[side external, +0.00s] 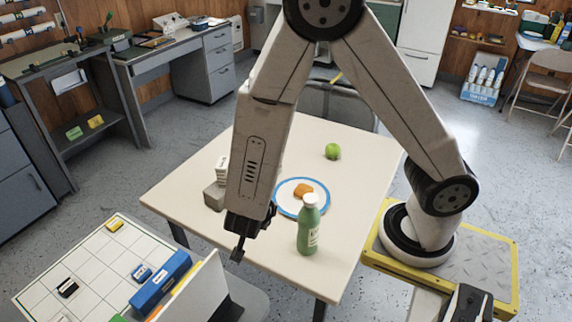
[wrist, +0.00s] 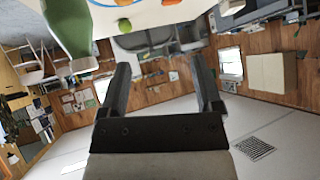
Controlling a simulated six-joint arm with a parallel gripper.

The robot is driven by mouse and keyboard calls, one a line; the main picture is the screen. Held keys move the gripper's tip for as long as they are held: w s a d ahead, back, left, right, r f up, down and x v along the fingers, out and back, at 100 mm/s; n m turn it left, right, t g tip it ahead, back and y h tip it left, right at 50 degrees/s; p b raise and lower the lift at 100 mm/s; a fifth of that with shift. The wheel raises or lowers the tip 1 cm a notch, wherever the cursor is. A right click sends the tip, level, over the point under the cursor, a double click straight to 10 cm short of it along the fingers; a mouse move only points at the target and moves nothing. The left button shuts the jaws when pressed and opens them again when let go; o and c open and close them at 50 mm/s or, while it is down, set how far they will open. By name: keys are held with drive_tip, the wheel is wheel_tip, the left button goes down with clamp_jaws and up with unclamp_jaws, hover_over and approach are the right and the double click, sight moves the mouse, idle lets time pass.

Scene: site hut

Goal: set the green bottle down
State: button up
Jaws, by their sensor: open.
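The green bottle (side external: 309,228) has a white cap and a pale label. It stands upright on the cream table (side external: 352,190), near its front edge and in front of the plate. In the wrist view the bottle (wrist: 68,28) shows at the upper left, outside the fingers. My gripper (side external: 238,254) is to the left of the bottle, apart from it, near the table's front edge. In the wrist view my gripper (wrist: 160,72) has its two fingers spread with nothing between them.
A blue-rimmed white plate (side external: 285,206) holds an orange-brown piece of food (side external: 303,191). A green apple (side external: 332,151) sits farther back. A grey block (side external: 214,196) stands at the table's left. A gridded board (side external: 85,265) with several small items is at the lower left. The table's right side is clear.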

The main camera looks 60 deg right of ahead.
drive_tip(key=w+a+r+n+t+y, duration=0.25)
drive_tip(key=w+r+n+y, duration=0.2)
drive_tip(key=n+y, duration=0.45)
drive_tip(key=s+d+r+n+g, duration=0.2)
drive_tip(key=s+d+n+g, duration=0.2)
drive_tip(key=s, duration=0.4)
drive_tip(key=shift+s+d+n, duration=0.2)
drive_tip(key=shift+d+n, duration=0.5)
drive_tip(key=shift+n, duration=0.3)
